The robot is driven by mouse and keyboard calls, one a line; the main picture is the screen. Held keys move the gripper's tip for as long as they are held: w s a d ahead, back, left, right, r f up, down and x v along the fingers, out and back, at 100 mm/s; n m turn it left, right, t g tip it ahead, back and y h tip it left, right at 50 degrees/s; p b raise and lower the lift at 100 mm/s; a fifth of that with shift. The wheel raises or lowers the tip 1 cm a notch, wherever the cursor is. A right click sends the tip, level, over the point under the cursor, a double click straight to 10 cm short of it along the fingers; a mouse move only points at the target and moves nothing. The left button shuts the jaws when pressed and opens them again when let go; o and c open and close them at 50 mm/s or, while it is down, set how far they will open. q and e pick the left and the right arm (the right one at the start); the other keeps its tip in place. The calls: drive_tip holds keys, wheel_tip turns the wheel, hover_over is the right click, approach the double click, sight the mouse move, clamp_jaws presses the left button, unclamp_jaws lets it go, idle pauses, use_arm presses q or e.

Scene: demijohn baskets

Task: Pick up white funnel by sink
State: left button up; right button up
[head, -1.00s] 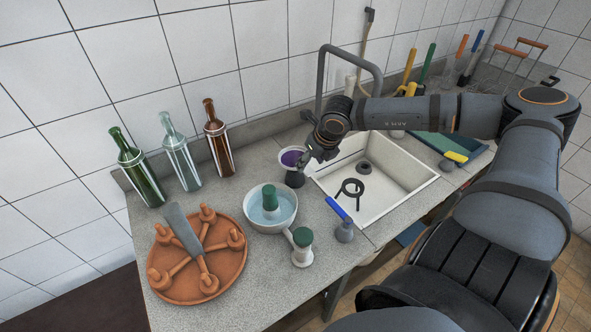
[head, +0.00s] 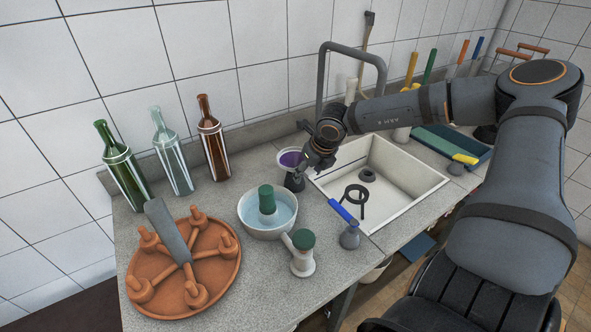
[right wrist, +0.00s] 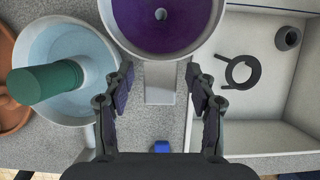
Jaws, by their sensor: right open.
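The white funnel (head: 291,158), purple inside, stands on the counter at the left edge of the sink. In the right wrist view the funnel (right wrist: 163,52) shows its white rim, purple inside and small centre hole at the top. A pale flat tab (right wrist: 160,86) extends from the rim toward me, between the fingers. My right gripper (head: 304,166) is at the funnel's sink side. In the right wrist view the right gripper (right wrist: 160,94) is open, a finger on each side of the tab, with gaps visible. My left gripper is out of view.
The white sink (head: 392,188) with a dark ring tool (head: 355,198) lies right of the funnel. A water bowl (head: 268,212) with a green-topped item stands close left. A blue-handled tool (head: 348,230) stands in front. Bottles line the wall. The tap (head: 352,52) arches behind my arm.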

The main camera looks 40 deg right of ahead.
drive_tip(key=c, duration=1.1)
drive_tip(key=shift+r, duration=0.1)
wheel_tip(320, 180, up, 5)
drive_tip(key=shift+w+f+b, duration=0.1)
drive_tip(key=shift+f+b, duration=0.05)
drive_tip(key=shift+b, duration=0.25)
wheel_tip(320, 180, up, 4)
drive_tip(key=p, duration=0.2)
drive_tip(key=shift+r+p, duration=0.2)
drive_tip(key=shift+p, duration=0.15)
drive_tip(key=shift+r+p, duration=0.45)
drive_tip(key=shift+f, duration=0.1)
